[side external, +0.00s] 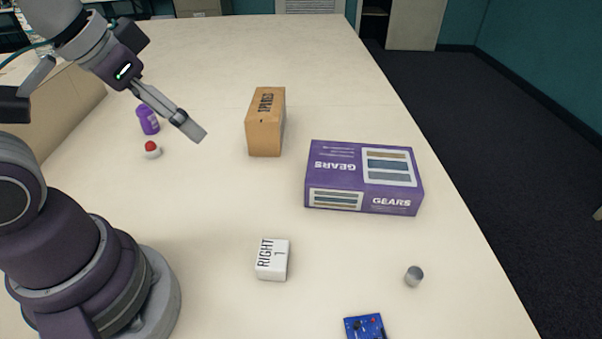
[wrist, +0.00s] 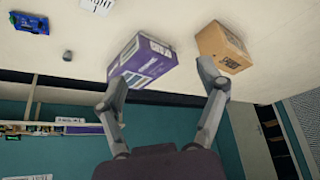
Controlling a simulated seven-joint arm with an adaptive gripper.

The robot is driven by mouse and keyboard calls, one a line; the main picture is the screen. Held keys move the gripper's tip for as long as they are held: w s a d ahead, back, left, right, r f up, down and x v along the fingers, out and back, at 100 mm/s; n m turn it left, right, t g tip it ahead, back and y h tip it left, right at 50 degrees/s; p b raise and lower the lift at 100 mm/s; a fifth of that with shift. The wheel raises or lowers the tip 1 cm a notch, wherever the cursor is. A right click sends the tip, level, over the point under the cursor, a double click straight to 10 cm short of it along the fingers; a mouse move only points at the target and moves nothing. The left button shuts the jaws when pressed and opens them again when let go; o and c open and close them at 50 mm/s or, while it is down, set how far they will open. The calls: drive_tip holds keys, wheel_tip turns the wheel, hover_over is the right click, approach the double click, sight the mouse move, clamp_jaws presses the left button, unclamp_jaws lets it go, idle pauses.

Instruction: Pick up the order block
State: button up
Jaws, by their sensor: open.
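No block shows a readable "order" label, so I cannot tell for certain which one is the order block. A small white block (side external: 272,260) with "RIGHT 1" on top sits on the table at lower centre in the side view. It is partly cut off at the top edge of the wrist view (wrist: 97,5). My gripper (side external: 193,130) is raised at upper left in the side view, tilted down to the right, well away from the white block. In the wrist view my gripper (wrist: 160,74) has its fingers spread, with nothing held.
A purple GEARS box (side external: 364,178) and a tan lettered box (side external: 266,122) stand on the table. A silver cylinder (side external: 414,275) and a blue circuit board (side external: 365,327) lie near the front right. A purple bottle (side external: 148,120) and a red-and-white object (side external: 152,149) are at left.

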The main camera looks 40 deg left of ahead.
drive_tip(key=shift+o, duration=0.9)
drive_tip(key=m+g, duration=0.5)
drive_tip(key=m, duration=0.5)
hover_over(267, 252)
wheel_tip(267, 252, down, 9)
drive_tip(key=shift+m+g, duration=0.3)
wheel_tip(267, 252, down, 11)
drive_tip(key=shift+f, duration=0.2)
drive_tip(key=c, duration=1.3)
drive_tip(key=shift+o, duration=0.2)
drive_tip(key=shift+r, duration=0.1)
